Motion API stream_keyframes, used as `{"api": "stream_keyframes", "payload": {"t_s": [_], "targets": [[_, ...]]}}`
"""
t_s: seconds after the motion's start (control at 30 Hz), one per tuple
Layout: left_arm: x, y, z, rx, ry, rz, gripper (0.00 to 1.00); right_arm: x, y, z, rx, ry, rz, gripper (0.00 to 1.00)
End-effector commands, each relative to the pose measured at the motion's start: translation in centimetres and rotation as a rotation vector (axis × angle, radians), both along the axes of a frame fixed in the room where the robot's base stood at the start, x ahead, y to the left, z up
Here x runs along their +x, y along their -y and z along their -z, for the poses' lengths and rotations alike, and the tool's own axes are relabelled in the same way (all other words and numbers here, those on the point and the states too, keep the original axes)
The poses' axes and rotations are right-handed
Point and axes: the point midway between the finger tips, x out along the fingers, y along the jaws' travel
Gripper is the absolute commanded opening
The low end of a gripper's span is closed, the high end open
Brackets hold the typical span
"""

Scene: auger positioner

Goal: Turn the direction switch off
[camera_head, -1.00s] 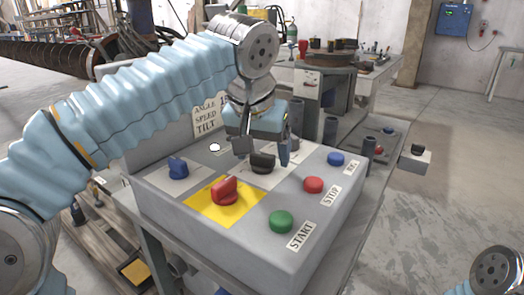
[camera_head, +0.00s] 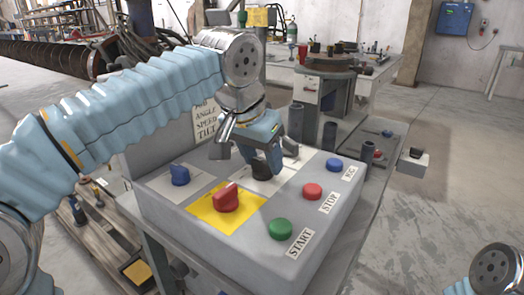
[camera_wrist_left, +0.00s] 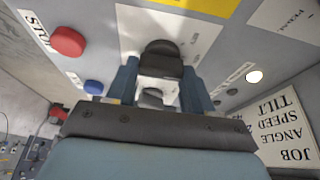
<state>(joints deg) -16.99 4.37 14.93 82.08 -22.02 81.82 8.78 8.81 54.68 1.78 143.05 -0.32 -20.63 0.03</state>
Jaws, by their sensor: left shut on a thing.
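The control box has a black switch knob (camera_wrist_left: 162,58) on a white label plate, seen in the left wrist view. The label's words are too small to read, so I cannot confirm that it is the direction switch. My left gripper (camera_head: 262,172) comes down over this knob from above. In the left wrist view its two blue fingers (camera_wrist_left: 160,88) stand on either side of the knob, shut on it. In the head view the gripper hides most of the knob. My right gripper is out of view.
A blue knob (camera_head: 180,175) and a red knob (camera_head: 226,197) on a yellow plate sit nearby. Green START (camera_head: 280,229), red STOP (camera_head: 313,191) and blue (camera_head: 334,165) buttons line the right side. A sign (camera_head: 206,122) stands behind the gripper.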

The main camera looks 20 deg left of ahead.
Motion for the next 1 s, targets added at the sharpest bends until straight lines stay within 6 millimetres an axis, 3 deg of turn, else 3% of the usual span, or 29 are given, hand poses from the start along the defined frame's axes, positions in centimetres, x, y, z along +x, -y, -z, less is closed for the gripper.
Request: {"api": "stream_keyframes", "payload": {"t_s": [0.2, 0.23, 0.37, 0.73, 0.87, 1.0], "targets": [[0.0, 0.0, 0.0, -0.001, 0.003, -0.001, 0.21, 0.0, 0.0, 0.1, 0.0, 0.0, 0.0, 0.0], [0.0, 0.0, 0.0, -0.001, 0.003, -0.002, 0.56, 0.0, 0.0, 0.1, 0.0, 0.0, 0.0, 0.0], [0.0, 0.0, 0.0, -0.001, 0.003, -0.002, 0.76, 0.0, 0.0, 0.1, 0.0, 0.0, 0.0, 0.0], [-0.1, -0.1, -0.6, -0.002, 0.004, -0.003, 0.77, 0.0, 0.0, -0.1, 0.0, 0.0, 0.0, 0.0], [-0.9, -0.3, -2.7, -0.002, 0.006, -0.003, 0.77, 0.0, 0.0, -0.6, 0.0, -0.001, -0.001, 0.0], [-2.1, -0.7, -5.9, -0.003, 0.007, -0.001, 0.77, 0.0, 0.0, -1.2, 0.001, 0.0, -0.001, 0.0]]}}
